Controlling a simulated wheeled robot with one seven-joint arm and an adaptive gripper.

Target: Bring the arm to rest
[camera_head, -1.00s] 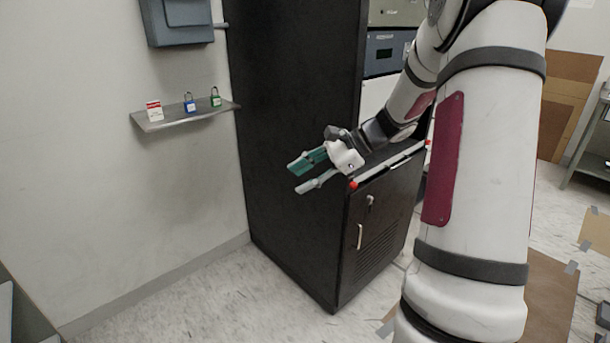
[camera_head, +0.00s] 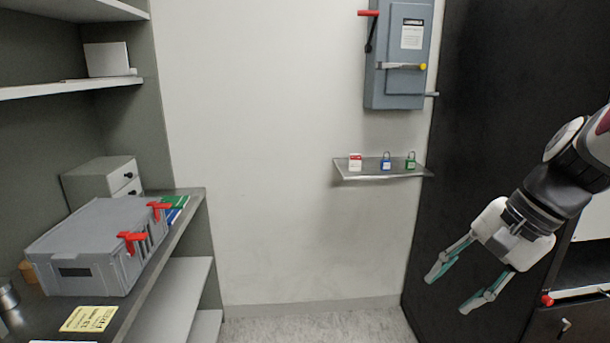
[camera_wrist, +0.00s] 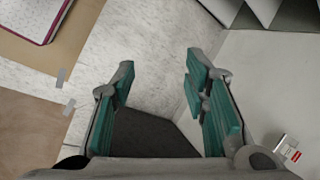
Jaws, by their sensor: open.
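My gripper (camera_head: 454,285) is at the right of the head view, in front of the black cabinet (camera_head: 470,130). Its two fingers with teal pads are spread apart and nothing is between them. It points down and to the left, and my arm comes in from the right edge. In the wrist view my gripper (camera_wrist: 160,85) is also open and empty, with the pale floor beyond its fingers.
A small wall shelf (camera_head: 385,176) holds a red-and-white box (camera_head: 355,162), a blue padlock (camera_head: 386,162) and a green padlock (camera_head: 410,161). A grey switch box (camera_head: 400,60) hangs above. The floor between is clear.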

